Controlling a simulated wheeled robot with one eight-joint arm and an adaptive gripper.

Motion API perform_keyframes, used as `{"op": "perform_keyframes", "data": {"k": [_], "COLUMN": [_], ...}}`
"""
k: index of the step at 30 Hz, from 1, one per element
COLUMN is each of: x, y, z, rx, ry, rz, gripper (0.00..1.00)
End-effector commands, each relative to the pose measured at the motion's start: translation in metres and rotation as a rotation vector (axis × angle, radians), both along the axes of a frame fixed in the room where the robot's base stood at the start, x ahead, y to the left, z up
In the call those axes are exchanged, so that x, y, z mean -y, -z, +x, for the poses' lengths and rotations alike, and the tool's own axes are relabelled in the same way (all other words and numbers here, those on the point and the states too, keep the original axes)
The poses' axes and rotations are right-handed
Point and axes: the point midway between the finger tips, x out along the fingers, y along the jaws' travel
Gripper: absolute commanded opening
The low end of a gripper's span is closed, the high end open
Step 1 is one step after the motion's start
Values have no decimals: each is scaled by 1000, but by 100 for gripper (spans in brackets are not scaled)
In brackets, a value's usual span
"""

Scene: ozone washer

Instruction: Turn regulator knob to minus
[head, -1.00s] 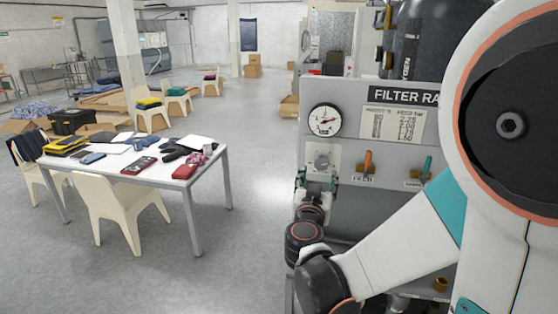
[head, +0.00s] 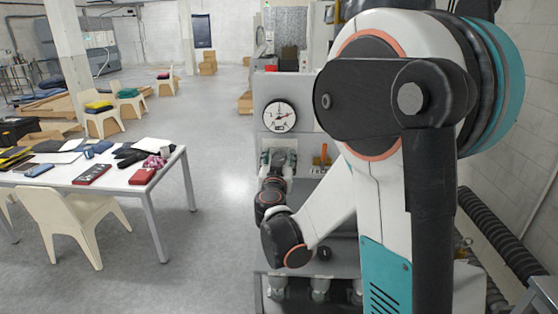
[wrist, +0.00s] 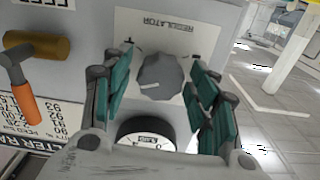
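The regulator knob (wrist: 162,76) is a grey, lobed dial with a white mark, on a pale plate labelled REGULATOR, upside down in the wrist view. My gripper (wrist: 163,88) has its teal-padded fingers spread on either side of the knob. Narrow gaps seem to show between pads and knob; contact is not clear. In the head view my gripper (head: 279,158) is at the panel under the round gauge (head: 280,116) and mostly covers the knob. The gauge also shows in part below the knob in the wrist view (wrist: 146,133). Minus and plus marks are too small to read.
An orange-handled valve (wrist: 22,95) sits beside the regulator plate; it also shows in the head view (head: 323,156). My arm hides much of the panel's right side. A table with items (head: 110,178) and a chair (head: 65,215) stand left, with clear floor between.

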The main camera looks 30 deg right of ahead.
Motion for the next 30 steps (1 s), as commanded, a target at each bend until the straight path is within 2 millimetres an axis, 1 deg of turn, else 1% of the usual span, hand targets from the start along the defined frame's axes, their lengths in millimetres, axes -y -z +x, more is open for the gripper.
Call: {"op": "perform_keyframes", "data": {"k": [1,4,5,17,23,30], "x": [0,0,0,0,-1,-1], "y": [0,0,0,1,2,2], "z": [0,0,0,0,0,0], "rx": [0,0,0,-26,-90,-209], "ry": [0,0,0,0,0,0], "rz": [0,0,0,-38,-133,-310], "gripper": [38,15,11,11,11,11]}}
